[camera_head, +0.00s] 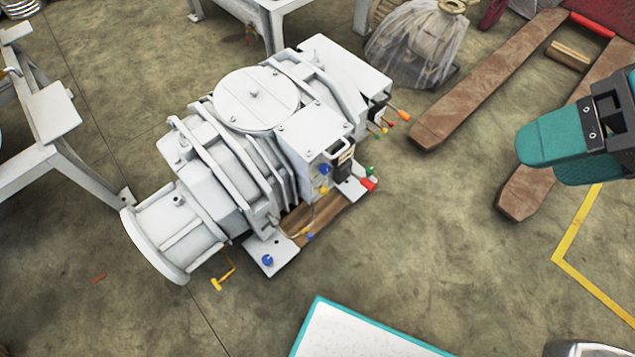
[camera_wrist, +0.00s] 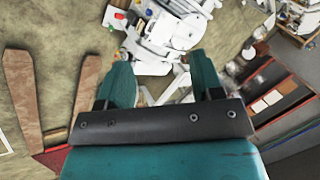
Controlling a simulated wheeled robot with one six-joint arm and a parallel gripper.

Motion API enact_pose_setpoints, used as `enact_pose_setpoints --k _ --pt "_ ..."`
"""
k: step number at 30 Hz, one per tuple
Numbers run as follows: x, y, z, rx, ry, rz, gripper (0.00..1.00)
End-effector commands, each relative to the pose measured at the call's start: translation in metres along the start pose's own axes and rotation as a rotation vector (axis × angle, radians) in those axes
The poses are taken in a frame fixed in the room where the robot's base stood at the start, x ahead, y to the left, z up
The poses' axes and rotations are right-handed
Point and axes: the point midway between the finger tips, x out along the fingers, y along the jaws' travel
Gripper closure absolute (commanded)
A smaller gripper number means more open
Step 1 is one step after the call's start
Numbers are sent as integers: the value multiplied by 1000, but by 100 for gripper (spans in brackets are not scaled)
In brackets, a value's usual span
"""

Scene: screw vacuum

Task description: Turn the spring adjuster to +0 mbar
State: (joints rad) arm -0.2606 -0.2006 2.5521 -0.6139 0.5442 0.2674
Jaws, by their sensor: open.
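The white vacuum pump (camera_head: 240,150) lies on the floor in the middle of the head view. Small coloured parts sit on its near right side: a blue knob (camera_head: 324,170), a green one (camera_head: 370,171), a red one (camera_head: 368,184) and an orange-tipped one (camera_head: 403,115). I cannot tell which is the spring adjuster, and no mbar scale is readable. My gripper (camera_head: 548,160) is at the right edge, well apart from the pump, with its teal fingers open and empty. In the wrist view, the pump (camera_wrist: 160,30) shows beyond my gripper (camera_wrist: 162,80).
Brown forks (camera_head: 490,80) lie on the floor right of the pump. A plastic-wrapped object (camera_head: 420,45) stands behind it. White metal frames (camera_head: 55,110) stand at left and back. A teal-edged white surface (camera_head: 360,335) is at the front. Floor between pump and gripper is mostly clear.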

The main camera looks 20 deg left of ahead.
Motion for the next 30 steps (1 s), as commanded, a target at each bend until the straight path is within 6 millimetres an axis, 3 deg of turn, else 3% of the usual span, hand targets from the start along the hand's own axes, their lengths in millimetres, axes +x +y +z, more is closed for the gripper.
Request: enact_pose_setpoints --k 1,6,20,30 --pt "45 16 4 54 7 -37 40" --pt "119 28 -2 269 37 -180 40" --pt "299 67 -16 942 -25 -604 40" --pt "419 119 -31 1508 -204 -921 40"
